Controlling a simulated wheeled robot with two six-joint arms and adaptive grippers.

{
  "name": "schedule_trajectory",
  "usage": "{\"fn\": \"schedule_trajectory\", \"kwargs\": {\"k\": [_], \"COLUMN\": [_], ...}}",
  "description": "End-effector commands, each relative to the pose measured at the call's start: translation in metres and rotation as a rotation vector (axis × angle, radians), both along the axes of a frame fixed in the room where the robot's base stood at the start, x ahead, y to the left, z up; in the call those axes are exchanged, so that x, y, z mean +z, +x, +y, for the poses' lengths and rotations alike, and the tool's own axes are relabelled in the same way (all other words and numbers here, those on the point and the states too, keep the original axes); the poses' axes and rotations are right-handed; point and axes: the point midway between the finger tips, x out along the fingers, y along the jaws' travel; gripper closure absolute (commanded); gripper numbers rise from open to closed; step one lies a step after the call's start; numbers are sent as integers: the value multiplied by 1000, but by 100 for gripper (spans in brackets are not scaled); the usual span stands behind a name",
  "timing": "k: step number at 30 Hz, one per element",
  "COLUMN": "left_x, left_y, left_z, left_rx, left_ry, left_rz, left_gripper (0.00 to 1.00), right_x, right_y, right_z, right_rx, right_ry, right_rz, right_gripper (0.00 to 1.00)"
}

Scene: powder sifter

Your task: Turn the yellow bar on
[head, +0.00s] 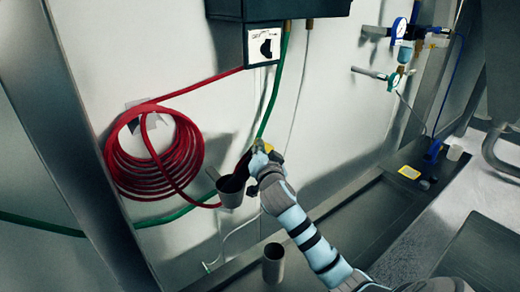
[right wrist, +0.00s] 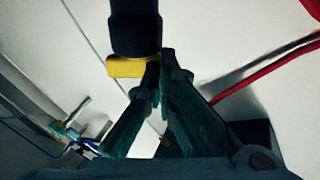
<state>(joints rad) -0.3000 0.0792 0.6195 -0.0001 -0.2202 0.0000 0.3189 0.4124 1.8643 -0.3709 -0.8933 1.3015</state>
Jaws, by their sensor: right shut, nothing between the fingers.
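The yellow bar (head: 268,148) shows small in the head view, partly hidden by my right gripper (head: 258,150). In the right wrist view the yellow bar (right wrist: 128,68) lies crosswise at the end of a thick black cylinder (right wrist: 136,32). My right gripper (right wrist: 163,58) is shut with nothing between its fingers. Its fingertips are at the right end of the bar in that view; I cannot tell if they touch it. My left gripper is not in view.
A coiled red hose (head: 150,172) hangs on the wall to the left. A grey cup-like holder (head: 230,190) is close to my right gripper. A green hose (head: 273,95) rises to a dark box with a black switch (head: 265,46). Gauges (head: 399,28) are at the upper right.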

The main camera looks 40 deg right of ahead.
Motion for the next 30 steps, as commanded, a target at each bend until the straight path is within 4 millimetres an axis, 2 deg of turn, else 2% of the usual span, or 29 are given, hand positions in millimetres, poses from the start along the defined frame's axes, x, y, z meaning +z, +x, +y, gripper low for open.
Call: {"fn": "schedule_trajectory", "kwargs": {"k": [30], "left_x": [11], "left_y": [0], "left_z": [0], "left_rx": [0], "left_ry": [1], "left_rz": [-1], "left_gripper": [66], "right_x": [3], "right_y": [15], "right_z": [14], "right_rx": [-101], "right_ry": [33], "right_rz": [83], "right_gripper": [100]}}
